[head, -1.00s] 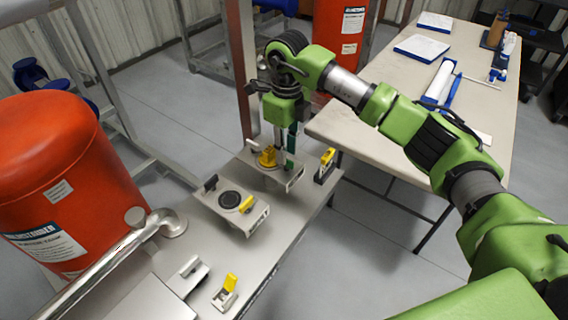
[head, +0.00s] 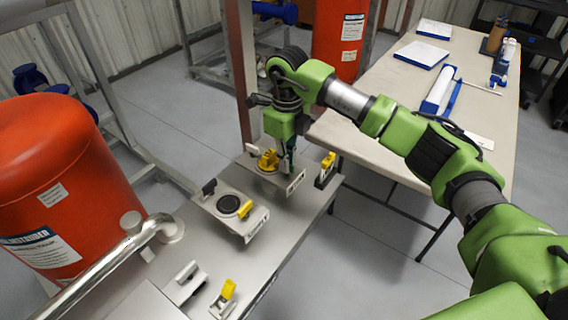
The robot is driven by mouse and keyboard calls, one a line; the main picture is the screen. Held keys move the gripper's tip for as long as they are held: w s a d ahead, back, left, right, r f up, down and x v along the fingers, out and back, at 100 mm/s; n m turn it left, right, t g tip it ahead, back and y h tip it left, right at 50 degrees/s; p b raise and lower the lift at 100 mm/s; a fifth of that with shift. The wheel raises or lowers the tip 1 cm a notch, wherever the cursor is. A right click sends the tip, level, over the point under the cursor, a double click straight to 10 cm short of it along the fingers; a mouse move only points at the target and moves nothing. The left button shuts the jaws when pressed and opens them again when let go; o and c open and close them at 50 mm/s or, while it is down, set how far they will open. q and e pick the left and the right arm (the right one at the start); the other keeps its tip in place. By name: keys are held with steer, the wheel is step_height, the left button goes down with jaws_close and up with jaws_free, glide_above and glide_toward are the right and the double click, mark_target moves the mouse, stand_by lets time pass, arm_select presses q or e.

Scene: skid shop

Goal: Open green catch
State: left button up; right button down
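My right gripper (head: 287,163) points down over the far fixture plate (head: 258,178) on the grey bench. It is small in the head view, and I cannot tell whether its fingers are open or shut. A dark green bit, which may be the green catch, shows at the fingers; the catch is mostly hidden by the gripper, and contact cannot be made out. A yellow knob (head: 268,160) stands on the same plate, just left of the gripper. My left gripper is not in view.
A nearer plate has a black disc (head: 229,204) and a yellow catch (head: 245,209). Another yellow-handled catch (head: 327,163) stands right of the gripper. A red tank (head: 50,185) and a silver pipe (head: 115,257) are at the left. A beige table (head: 385,135) is at the right.

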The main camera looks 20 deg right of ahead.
steer(key=shift+m, duration=1.7)
steer(key=shift+p, duration=0.3)
steer(key=shift+m, duration=1)
steer(key=shift+m+p, duration=0.3)
steer(key=shift+m, duration=0.5)
steer(key=shift+m+p, duration=0.4)
steer(key=shift+m, duration=1.3)
